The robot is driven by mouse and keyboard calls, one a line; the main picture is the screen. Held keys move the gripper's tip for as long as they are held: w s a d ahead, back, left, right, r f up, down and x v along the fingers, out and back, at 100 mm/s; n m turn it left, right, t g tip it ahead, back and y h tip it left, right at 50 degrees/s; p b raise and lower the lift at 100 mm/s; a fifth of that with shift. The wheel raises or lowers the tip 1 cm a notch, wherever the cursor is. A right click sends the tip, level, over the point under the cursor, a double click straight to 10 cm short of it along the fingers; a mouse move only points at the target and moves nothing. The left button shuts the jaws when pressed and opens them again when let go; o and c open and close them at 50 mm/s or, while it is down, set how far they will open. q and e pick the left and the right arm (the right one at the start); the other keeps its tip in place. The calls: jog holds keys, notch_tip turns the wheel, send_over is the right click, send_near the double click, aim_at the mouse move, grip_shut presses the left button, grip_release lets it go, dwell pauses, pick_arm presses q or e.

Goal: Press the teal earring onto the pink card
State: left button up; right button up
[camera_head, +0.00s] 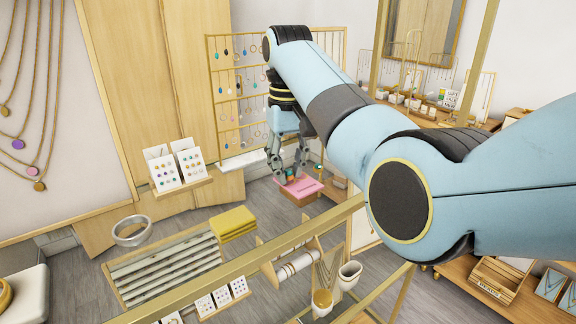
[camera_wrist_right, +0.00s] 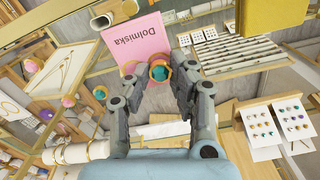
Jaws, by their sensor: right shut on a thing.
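My right gripper (camera_head: 285,172) hangs down at the end of my right arm, just above the pink card (camera_head: 300,187). In the right wrist view the pink card (camera_wrist_right: 132,42), printed "Dolmiska", lies just beyond the fingertips of the right gripper (camera_wrist_right: 157,88). The teal earring (camera_wrist_right: 161,72), a round teal piece with an orange-gold rim, sits between those fingertips, and the gripper is shut on it. It overlaps the card's near edge in the picture; I cannot tell whether they touch. My left gripper is not in view.
An earring rack (camera_head: 212,90) stands behind the gripper. White earring cards (camera_head: 163,172) stand on a wooden ledge at left. A slatted tray (camera_head: 165,268), yellow stack (camera_head: 232,222) and silver ring-shaped thing (camera_head: 131,231) lie front left. A gold rail (camera_head: 240,267) crosses in front.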

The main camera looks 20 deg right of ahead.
jog(key=shift+f, duration=0.6)
dwell(0.7)
jog(key=o, duration=0.9)
jog(key=shift+o, duration=0.4)
jog(key=o, duration=0.4)
jog(key=shift+c, duration=0.2)
